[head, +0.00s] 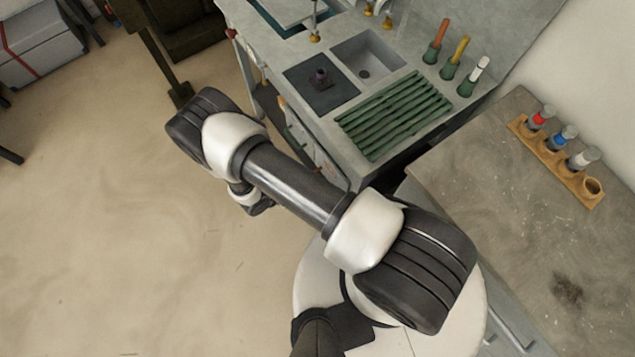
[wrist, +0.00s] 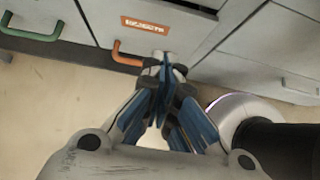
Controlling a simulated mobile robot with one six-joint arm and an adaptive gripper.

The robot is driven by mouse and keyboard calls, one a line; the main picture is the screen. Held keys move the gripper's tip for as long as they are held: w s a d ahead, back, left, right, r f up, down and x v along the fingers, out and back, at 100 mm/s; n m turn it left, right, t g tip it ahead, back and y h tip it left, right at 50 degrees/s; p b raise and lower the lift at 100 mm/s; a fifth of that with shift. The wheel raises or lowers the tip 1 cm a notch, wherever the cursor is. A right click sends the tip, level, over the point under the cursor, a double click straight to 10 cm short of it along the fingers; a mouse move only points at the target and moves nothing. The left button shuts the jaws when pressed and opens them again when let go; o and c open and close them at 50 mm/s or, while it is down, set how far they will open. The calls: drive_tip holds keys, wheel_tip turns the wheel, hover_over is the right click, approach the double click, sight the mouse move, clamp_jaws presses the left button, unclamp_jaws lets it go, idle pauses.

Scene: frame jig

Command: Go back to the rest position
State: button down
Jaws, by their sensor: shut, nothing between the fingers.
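My gripper (wrist: 163,75) shows in the wrist view with its blue-padded fingers closed together and nothing between them. It hangs in front of the cabinet drawers, over the floor. In the head view my arm reaches from the lower right to the upper left, and the gripper itself is mostly hidden behind it.
A grey sink counter (head: 299,54) with a green ribbed drainboard (head: 395,114) stands beside my arm. A brown worktop (head: 490,165) with a wooden rack (head: 553,161) is at right. In the wrist view, drawers have a green handle (wrist: 32,33) and an orange handle (wrist: 126,58).

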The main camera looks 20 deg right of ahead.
drive_tip(key=p+v, duration=0.1)
drive_tip(key=v, duration=0.5)
drive_tip(key=shift+r, duration=0.25)
drive_tip(key=w+d+r+m+g+y, duration=0.15)
drive_tip(key=r+m, duration=0.25)
drive_tip(key=r, duration=0.6)
drive_tip(key=w+d+r+m, duration=0.1)
drive_tip(key=w+r+m, duration=0.15)
drive_tip(key=r, duration=0.75)
drive_tip(key=w+d+r+m+g+y, duration=0.15)
drive_tip(key=r+m, duration=0.35)
drive_tip(key=r, duration=0.6)
drive_tip(key=s+d+r+m+t+y, duration=0.2)
drive_tip(key=s+r+m, duration=0.3)
drive_tip(key=s+r, duration=0.3)
drive_tip(key=s+d+r+m+t+y, duration=0.2)
drive_tip(key=s+r+m, duration=0.3)
drive_tip(key=s+r, duration=0.3)
drive_tip(key=shift+s+d+r+t+y, duration=0.35)
drive_tip(key=shift+r+y, duration=0.45)
drive_tip(key=shift+r, duration=1.25)
